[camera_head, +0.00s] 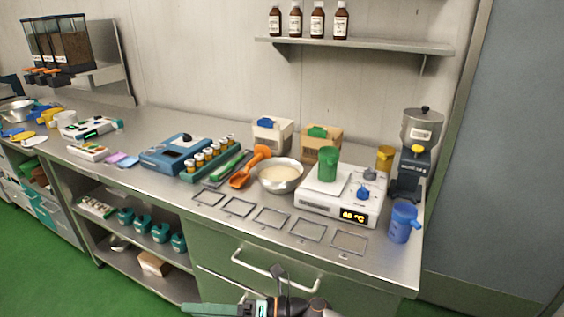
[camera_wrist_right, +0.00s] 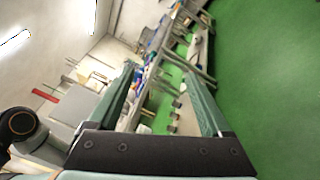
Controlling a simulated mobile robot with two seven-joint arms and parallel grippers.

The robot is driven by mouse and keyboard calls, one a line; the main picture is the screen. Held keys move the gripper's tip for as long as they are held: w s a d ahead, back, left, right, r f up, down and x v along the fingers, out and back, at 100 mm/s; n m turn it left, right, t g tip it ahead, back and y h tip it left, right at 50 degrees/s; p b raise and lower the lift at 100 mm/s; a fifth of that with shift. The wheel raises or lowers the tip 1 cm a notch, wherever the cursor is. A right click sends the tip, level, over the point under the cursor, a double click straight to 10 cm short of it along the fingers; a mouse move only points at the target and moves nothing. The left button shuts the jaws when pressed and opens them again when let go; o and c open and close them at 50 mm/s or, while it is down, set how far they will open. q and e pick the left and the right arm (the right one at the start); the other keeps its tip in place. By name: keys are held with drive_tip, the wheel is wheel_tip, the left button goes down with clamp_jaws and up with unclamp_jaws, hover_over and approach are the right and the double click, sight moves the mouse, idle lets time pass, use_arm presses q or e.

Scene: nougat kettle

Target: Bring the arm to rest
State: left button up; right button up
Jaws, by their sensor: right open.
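My right gripper (camera_head: 190,308) shows at the bottom edge of the head view, in front of the workbench and below its top. Its green finger points left, and part of it is cut off by the frame edge. In the right wrist view the two green fingers of my right gripper (camera_wrist_right: 159,72) are spread apart with nothing between them. My left gripper is in neither view. The steel workbench (camera_head: 290,222) stands behind the gripper, and I see no contact between them.
On the bench stand a bowl of pale cream (camera_head: 281,182), a white heated scale (camera_head: 340,205) with a green cup (camera_head: 328,163), a blue jug (camera_head: 402,222) and a grinder (camera_head: 420,135). A drawer handle (camera_head: 276,272) sticks out near the gripper. Green floor (camera_head: 50,280) is clear at left.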

drive_tip(key=w+d+f+m+t+h, duration=0.1)
drive_tip(key=d+f+m+t+h, duration=0.3)
drive_tip(key=d+m+t, duration=0.55)
drive_tip(key=w+d+f+m+t+h, duration=0.1)
drive_tip(key=d+f+m+t+h, duration=0.3)
drive_tip(key=m, duration=1.1)
drive_tip(key=s+d+f+m+g+h, duration=0.4)
drive_tip(key=s+d+f+m+h, duration=0.4)
drive_tip(key=s+d+f+m, duration=0.6)
drive_tip(key=s+d+f, duration=0.1)
drive_tip(key=s+d, duration=0.1)
drive_tip(key=d, duration=0.2)
